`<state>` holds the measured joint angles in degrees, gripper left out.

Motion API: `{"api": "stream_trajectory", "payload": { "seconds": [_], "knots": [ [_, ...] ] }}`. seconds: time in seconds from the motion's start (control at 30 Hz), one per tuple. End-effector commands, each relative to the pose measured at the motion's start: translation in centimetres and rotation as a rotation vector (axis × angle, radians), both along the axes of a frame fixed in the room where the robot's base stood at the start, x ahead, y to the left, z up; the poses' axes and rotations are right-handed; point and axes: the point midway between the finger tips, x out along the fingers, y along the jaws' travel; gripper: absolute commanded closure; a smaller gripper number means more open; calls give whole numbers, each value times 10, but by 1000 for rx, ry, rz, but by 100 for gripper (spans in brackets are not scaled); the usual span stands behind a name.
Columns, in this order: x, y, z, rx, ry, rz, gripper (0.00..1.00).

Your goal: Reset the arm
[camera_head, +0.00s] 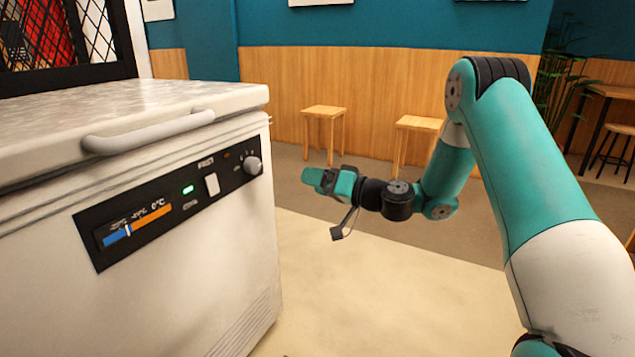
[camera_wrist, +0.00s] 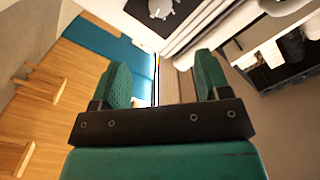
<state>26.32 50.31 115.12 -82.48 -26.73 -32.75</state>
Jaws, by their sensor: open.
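My teal arm reaches in from the right of the head view, bent at the elbow. My gripper (camera_head: 316,178) hangs in the air to the right of the white chest freezer, apart from it. In the wrist view the two green fingers of my gripper (camera_wrist: 162,75) stand wide apart with nothing between them. The gripper is open and empty.
The white chest freezer (camera_head: 190,268) fills the left, with its lid shut, a handle (camera_head: 150,132) and a control panel (camera_head: 170,210). Two wooden stools (camera_head: 325,112) (camera_head: 418,124) stand by the back wall. A table (camera_head: 612,92) is far right. The floor between is clear.

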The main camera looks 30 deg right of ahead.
Motion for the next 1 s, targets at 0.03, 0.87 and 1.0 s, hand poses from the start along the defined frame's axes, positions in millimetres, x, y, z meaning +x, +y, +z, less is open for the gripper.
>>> {"api": "stream_trajectory", "payload": {
  "seconds": [0.03,0.87,1.0],
  "knots": [
    [0,0,0,0,0,0,30],
    [-199,184,52,-595,387,658,30],
    [-263,182,52,-762,524,707,30]
  ]
}}
